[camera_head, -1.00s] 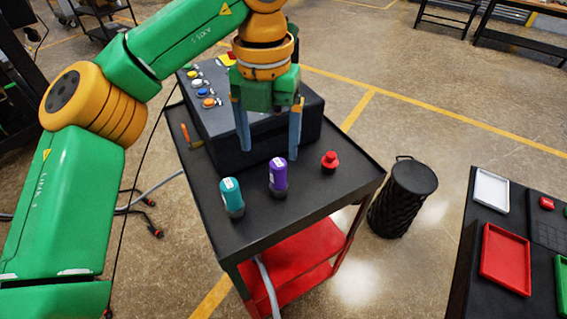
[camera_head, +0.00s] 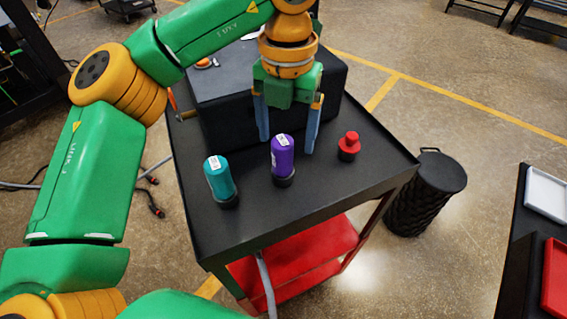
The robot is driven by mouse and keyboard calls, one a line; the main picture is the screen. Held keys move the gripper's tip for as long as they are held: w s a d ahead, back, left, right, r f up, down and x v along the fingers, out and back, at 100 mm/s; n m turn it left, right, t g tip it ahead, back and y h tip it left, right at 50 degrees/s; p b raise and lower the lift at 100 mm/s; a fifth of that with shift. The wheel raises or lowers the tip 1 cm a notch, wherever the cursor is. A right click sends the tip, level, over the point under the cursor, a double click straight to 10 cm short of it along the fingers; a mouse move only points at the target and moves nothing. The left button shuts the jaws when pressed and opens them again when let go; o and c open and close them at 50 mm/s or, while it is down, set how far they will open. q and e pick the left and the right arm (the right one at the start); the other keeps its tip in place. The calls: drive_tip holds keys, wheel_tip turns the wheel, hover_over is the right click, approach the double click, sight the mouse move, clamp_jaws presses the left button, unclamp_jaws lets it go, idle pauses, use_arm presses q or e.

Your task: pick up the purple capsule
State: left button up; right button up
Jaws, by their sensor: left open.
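The purple capsule (camera_head: 282,157) stands upright on the black top of the cart (camera_head: 240,232), with a white label at its top and a dark base. A teal capsule (camera_head: 219,178) stands to its left and a small red knobbed piece (camera_head: 349,146) to its right. My left gripper (camera_head: 286,146) points down with its two blue fingers apart and empty. In the picture its fingers straddle the top of the purple capsule, seemingly just behind it; the exact depth is hard to tell. My right gripper is not in view.
A black control box (camera_head: 225,105) stands at the back of the cart, close behind the gripper. A black bin (camera_head: 425,195) is on the floor to the right. A dark table with a white tray (camera_head: 547,193) and a red tray (camera_head: 554,280) is at the right edge.

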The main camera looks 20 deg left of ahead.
sight(282, 154)
use_arm(q)
drive_tip(key=f, duration=0.1)
drive_tip(key=f+p, duration=0.1)
drive_tip(key=f, duration=0.2)
drive_tip(key=shift+s+a+f+p, duration=0.1)
drive_tip(key=shift+a+f+p, duration=0.1)
drive_tip(key=shift+a+p, duration=0.15)
drive_tip(key=shift+f, duration=0.35)
clamp_jaws()
